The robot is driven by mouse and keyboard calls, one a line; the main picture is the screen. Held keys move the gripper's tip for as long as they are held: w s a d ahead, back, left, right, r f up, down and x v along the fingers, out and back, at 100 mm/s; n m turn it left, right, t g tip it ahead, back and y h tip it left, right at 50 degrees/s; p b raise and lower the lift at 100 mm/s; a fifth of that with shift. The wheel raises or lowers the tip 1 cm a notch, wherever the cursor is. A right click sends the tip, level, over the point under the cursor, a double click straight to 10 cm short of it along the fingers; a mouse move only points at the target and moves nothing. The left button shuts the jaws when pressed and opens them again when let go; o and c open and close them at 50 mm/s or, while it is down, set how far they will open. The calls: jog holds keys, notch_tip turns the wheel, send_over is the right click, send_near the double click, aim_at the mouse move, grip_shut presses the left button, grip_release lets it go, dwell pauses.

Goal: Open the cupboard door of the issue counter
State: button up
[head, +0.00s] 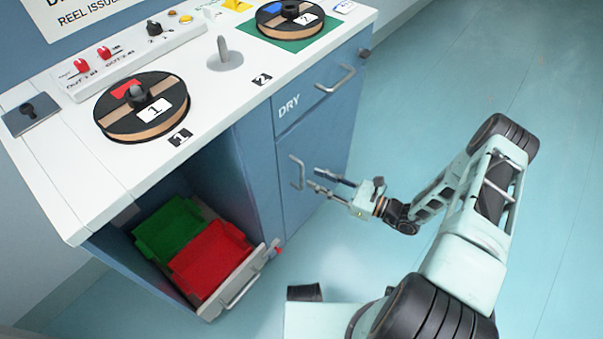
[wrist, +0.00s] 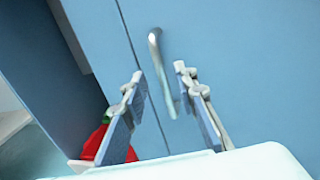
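The issue counter (head: 215,110) is a blue cabinet with a white top. Its cupboard door (head: 325,160) is a blue panel below the drawer marked DRY, and it looks closed. The door's upright metal handle (head: 297,172) is on its left side; it also shows in the wrist view (wrist: 158,62). My gripper (head: 313,178) is open just in front of the handle, fingers pointing at it. In the wrist view the handle lies between the two open fingers (wrist: 155,95), nearer the right one. I cannot tell whether a finger touches it.
Left of the door, an open bay holds a pulled-out tray (head: 252,272) with a green bin (head: 170,228) and a red bin (head: 210,258). The DRY drawer handle (head: 337,79) sticks out above. Reels stand on the counter top. The floor at right is clear.

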aim_at(302, 173)
jog(key=x, duration=0.6)
jog(key=shift+b, duration=0.3)
jog(key=shift+c, duration=0.4)
grip_shut()
